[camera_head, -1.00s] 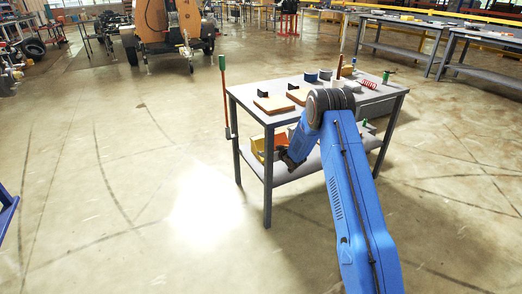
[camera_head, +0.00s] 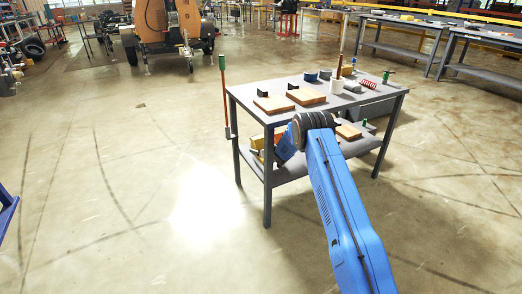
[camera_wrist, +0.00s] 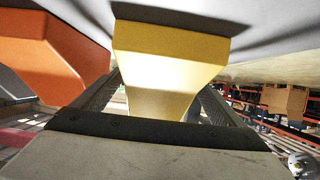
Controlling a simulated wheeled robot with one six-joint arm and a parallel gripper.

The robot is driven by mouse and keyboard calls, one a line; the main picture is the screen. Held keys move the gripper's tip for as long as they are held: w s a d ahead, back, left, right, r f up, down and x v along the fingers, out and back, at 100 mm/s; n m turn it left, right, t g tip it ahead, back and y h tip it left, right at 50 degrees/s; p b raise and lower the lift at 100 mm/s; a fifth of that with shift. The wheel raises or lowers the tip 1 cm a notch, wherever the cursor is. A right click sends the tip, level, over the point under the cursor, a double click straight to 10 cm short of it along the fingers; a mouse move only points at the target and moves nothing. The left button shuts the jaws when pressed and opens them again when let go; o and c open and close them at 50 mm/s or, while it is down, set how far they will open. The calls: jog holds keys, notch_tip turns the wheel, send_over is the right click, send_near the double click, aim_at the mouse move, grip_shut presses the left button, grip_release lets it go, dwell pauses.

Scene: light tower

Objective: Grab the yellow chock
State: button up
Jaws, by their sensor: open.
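The yellow chock (camera_wrist: 168,60) fills the middle of the wrist view, against the grey shelf surface along the top of that picture. My gripper (camera_wrist: 158,98) is open, with one finger on each side of the chock. I cannot tell whether either finger touches it. In the head view a part of the yellow chock (camera_head: 257,141) shows on the table's lower shelf, at its left end. My arm hides most of the gripper there.
An orange block (camera_wrist: 45,50) stands close beside the chock in the wrist view. The grey table (camera_head: 245,95) has its top and legs around my arm. Its top holds wooden boards (camera_head: 274,104), cups and small tools. Open floor lies to the left.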

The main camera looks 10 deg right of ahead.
jog(key=shift+w+a+f, duration=0.1)
jog(key=shift+w+f, duration=0.05)
jog(key=shift+w, duration=0.25)
jog(key=c, duration=1.7)
jog(key=shift+r, duration=0.2)
jog(key=shift+c, duration=0.2)
